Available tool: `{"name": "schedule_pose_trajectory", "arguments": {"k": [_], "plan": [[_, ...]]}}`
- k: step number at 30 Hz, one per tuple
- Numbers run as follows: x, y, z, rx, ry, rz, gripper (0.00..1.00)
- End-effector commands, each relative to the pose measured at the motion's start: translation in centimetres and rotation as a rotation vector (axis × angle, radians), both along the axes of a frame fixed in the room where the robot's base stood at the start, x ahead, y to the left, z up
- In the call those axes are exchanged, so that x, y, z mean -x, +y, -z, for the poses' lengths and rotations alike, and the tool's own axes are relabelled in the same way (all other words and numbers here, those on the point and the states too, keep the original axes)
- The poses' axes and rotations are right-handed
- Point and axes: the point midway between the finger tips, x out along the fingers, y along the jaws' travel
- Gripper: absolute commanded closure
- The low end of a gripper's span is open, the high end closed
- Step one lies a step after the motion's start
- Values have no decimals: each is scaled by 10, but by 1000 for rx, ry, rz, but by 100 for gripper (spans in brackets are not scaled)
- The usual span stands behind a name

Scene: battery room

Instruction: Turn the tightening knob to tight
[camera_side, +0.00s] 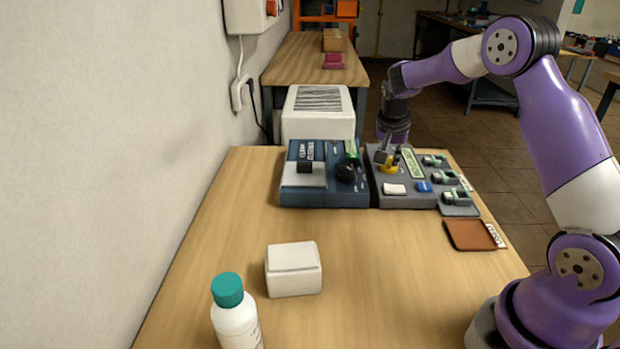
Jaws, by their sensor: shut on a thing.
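My gripper (388,157) points down over the back left part of a grey unit (407,202) on the table. Its fingers are shut on a small yellow part there, which looks like the tightening knob (396,157). The fingers and the arm's end hide much of it, so its pointing direction cannot be read. The grey unit also carries a green label plate (412,163), a white block (394,188), a small blue piece (424,187) and several green-and-metal fittings along its right side.
A blue device (325,198) with a black dial (345,172) stands directly left of the grey unit. A brown pad (470,235) lies in front right. A white box (293,269) and a teal-capped bottle (235,315) stand nearer. A white ribbed case (318,122) is behind. The middle tabletop is clear.

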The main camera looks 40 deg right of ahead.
Motion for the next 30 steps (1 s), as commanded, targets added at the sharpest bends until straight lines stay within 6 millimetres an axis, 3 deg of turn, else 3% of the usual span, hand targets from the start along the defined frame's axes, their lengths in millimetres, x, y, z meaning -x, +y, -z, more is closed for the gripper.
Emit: {"name": "schedule_pose_trajectory", "arguments": {"k": [15,30], "plan": [[-5,2,2,-2,3,459,100],[-6,2,2,-3,5,673,100]]}}
